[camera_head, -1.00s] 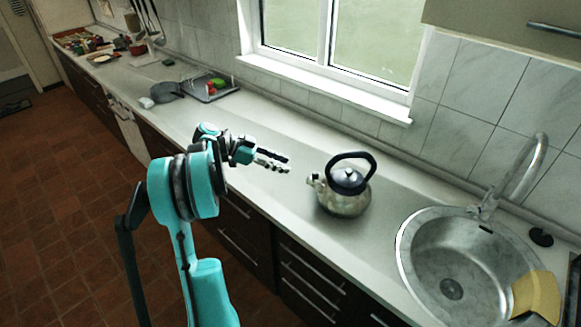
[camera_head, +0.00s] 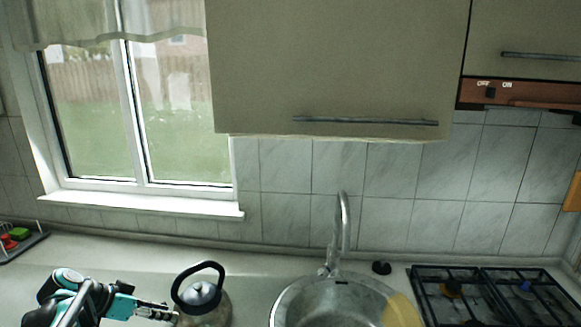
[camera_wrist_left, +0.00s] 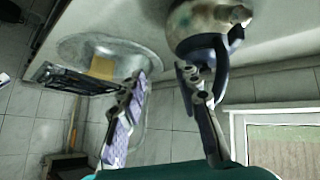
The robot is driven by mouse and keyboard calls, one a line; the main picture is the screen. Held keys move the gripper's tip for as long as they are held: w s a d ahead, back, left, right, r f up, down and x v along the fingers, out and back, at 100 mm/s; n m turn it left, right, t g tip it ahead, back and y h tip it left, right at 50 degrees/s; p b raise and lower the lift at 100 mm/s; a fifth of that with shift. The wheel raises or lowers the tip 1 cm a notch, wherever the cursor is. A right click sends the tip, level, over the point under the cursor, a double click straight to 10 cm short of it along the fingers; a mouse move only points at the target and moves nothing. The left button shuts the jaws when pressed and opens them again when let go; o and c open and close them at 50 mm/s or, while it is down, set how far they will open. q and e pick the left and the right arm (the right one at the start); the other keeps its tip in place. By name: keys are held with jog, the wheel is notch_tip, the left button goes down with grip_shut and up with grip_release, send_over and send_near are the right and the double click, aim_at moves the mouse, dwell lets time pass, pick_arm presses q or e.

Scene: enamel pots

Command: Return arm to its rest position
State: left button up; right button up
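My left gripper (camera_head: 158,312) is at the bottom left of the head view, just left of the kettle. In the left wrist view my left gripper (camera_wrist_left: 163,80) has its two fingers spread apart, with nothing held between them. The kettle (camera_head: 205,308) has a metal body and a black handle and stands on the counter. Its lower part is cut off by the head view's edge. In the left wrist view the kettle (camera_wrist_left: 203,22) is at the top, with its handle close to the right-hand finger; I cannot tell whether they touch. My right gripper is not in view.
A round sink (camera_head: 290,303) with a tap (camera_head: 343,225) is right of the kettle, with a yellow cloth (camera_head: 402,312) at its edge. A gas hob (camera_head: 490,292) is farther right. A wall cabinet (camera_head: 335,65) hangs above. Bare counter (camera_head: 110,262) lies behind the gripper.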

pick_arm(q)
jog(key=s+d+f+n+y, duration=0.2)
jog(key=s+d+y, duration=0.1)
jog(key=s+d, duration=0.5)
jog(key=s+d+f+n+t+y, duration=0.1)
jog(key=s+d+f+n+y, duration=0.1)
jog(key=s+d, duration=0.7)
jog(key=shift+s+f+n+y, duration=0.3)
jog(key=shift+s+n+y, duration=0.35)
jog(key=shift+n, duration=0.15)
